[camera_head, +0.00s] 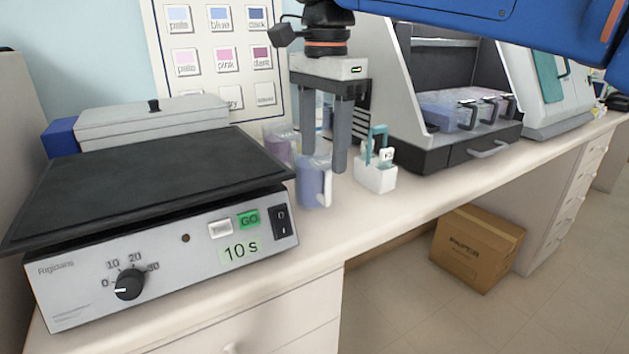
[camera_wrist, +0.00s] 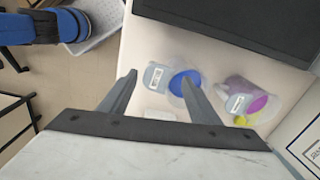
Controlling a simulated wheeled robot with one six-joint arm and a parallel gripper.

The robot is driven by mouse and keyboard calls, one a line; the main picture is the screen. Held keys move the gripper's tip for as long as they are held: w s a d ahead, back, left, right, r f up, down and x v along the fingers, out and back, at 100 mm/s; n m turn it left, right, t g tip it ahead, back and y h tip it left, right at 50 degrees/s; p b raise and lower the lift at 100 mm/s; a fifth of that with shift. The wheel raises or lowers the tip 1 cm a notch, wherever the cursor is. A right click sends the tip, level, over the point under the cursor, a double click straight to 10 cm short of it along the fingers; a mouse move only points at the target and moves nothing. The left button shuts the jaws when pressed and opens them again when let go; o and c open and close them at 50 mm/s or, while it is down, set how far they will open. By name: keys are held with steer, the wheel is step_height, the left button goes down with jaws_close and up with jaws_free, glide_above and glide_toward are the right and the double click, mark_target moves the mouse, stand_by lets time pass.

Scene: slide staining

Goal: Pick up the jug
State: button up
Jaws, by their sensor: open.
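A clear jug with blue liquid (camera_head: 311,188) stands on the counter just right of the grey device, its pale handle facing right. A second jug with purple liquid (camera_head: 278,150) stands behind it. In the wrist view the blue jug (camera_wrist: 183,82) lies by the right fingertip of my gripper (camera_wrist: 160,77), and a pale labelled shape (camera_wrist: 154,78) shows between the fingers. The purple jug (camera_wrist: 240,96) is farther right. Contact cannot be told.
The grey device with a dark flat top (camera_head: 150,180) stands close on the left. A white slide holder with a teal handle (camera_head: 376,176) stands to the right. Beyond it is a dark-fronted cabinet (camera_head: 470,145). A wall chart (camera_head: 215,50) hangs behind. The front counter strip is clear.

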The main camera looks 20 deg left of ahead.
mark_target(324, 171)
steer(key=shift+s+f, duration=0.1)
steer(key=shift+f, duration=3.7)
jaws_close()
